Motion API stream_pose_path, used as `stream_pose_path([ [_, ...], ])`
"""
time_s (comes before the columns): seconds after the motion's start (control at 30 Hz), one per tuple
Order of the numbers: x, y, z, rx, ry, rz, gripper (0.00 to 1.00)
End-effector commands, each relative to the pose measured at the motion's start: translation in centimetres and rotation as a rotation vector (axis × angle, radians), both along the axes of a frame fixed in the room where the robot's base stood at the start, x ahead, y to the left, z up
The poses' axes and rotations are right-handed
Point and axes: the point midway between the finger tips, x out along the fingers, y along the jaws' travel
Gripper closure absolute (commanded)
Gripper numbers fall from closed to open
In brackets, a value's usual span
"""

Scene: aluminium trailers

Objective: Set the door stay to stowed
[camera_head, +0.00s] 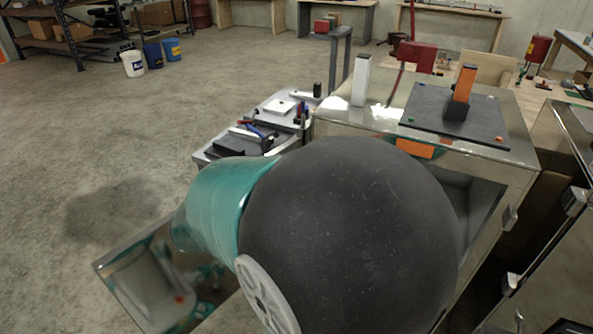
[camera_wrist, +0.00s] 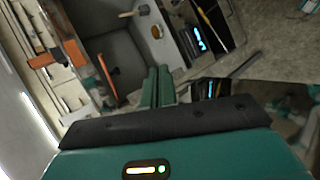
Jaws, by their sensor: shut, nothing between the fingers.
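An orange upright lever (camera_head: 464,85) on a black block stands on a dark plate (camera_head: 425,125) on top of an aluminium trailer box (camera_head: 505,155). I cannot tell for sure which part is the door stay. An orange piece (camera_head: 415,148) shows at the box's upper front edge. A shiny panel (camera_head: 125,275), perhaps the open door, juts out at the lower left. In the wrist view, my gripper (camera_wrist: 158,72) is shut and empty, its two green fingers together. A thin curved orange bar (camera_wrist: 107,72) lies left of the fingertips, apart from them in the picture. My arm hides much of the box front.
A grey cart (camera_head: 215,152) with tools stands beside the box. A white upright block (camera_head: 361,80) stands on the box. Another metal trailer (camera_head: 570,240) is close at the right. Open concrete floor (camera_head: 90,130) lies to the left.

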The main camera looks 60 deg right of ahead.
Motion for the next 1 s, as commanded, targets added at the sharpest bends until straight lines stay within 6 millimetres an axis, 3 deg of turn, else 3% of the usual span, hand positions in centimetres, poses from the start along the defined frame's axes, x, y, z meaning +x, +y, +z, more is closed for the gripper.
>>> stream_pose_path([
  [0.2,0.4,-6.7,-1.0,-0.329,0.172,0.016,1.0],
  [0.4,2.4,-11.1,-2.5,-0.585,0.245,0.141,1.0],
  [0.67,4.2,-13.1,-4.0,-0.714,0.242,0.267,1.0],
  [0.87,3.9,-14.8,-3.9,-0.718,0.24,0.268,1.0],
  [1.0,3.4,-17.3,-3.6,-0.717,0.241,0.265,1.0],
])
